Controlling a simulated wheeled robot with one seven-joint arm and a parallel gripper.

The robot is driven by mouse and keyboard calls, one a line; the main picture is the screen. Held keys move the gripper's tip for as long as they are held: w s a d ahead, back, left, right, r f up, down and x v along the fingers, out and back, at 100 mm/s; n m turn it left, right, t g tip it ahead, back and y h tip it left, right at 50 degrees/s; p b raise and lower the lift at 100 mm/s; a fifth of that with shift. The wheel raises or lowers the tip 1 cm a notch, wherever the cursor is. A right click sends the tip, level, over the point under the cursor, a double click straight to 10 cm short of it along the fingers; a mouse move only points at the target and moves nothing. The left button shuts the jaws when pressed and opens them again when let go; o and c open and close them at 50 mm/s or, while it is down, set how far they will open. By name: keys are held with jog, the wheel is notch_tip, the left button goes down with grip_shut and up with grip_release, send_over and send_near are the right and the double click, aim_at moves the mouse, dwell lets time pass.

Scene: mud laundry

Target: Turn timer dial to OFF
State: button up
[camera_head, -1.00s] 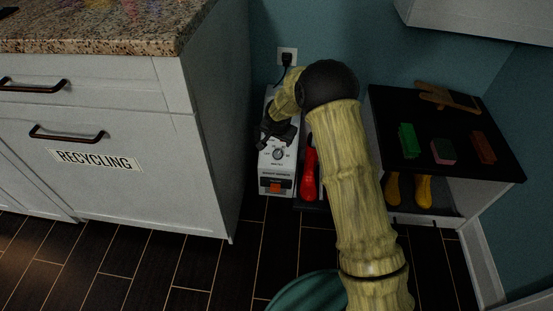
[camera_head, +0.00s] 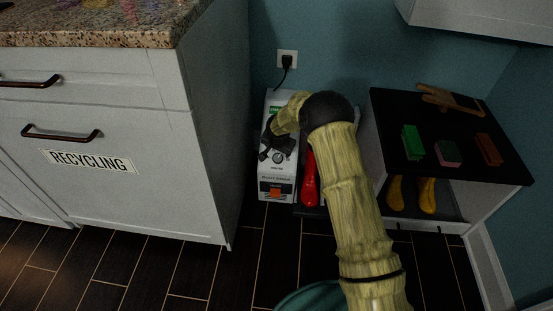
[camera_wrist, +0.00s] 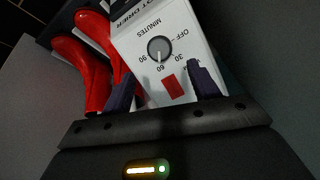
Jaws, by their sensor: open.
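The boot dryer (camera_head: 282,182) is a white box standing against the wall. Its round grey timer dial (camera_head: 278,157) is on the front panel and also shows in the wrist view (camera_wrist: 159,49). In the wrist view the dial is ringed by OFF, 30, 60 and 90, and its white mark points toward 60. My gripper (camera_head: 266,146) is close to the panel, beside and above the dial in the head view. In the wrist view my gripper (camera_wrist: 162,88) is open, its fingers apart with nothing held. The dial appears beyond the fingertips; contact cannot be seen.
Red boots (camera_head: 310,180) stand just right of the dryer. A black-topped shelf (camera_head: 455,165) with brushes and yellow boots stands farther right. The white recycling cabinet (camera_head: 190,190) is close on the left.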

aim_at(278, 157)
jog(key=b+x, duration=0.3)
jog(key=x, duration=0.5)
jog(key=shift+c, duration=0.4)
jog(key=c, duration=0.9)
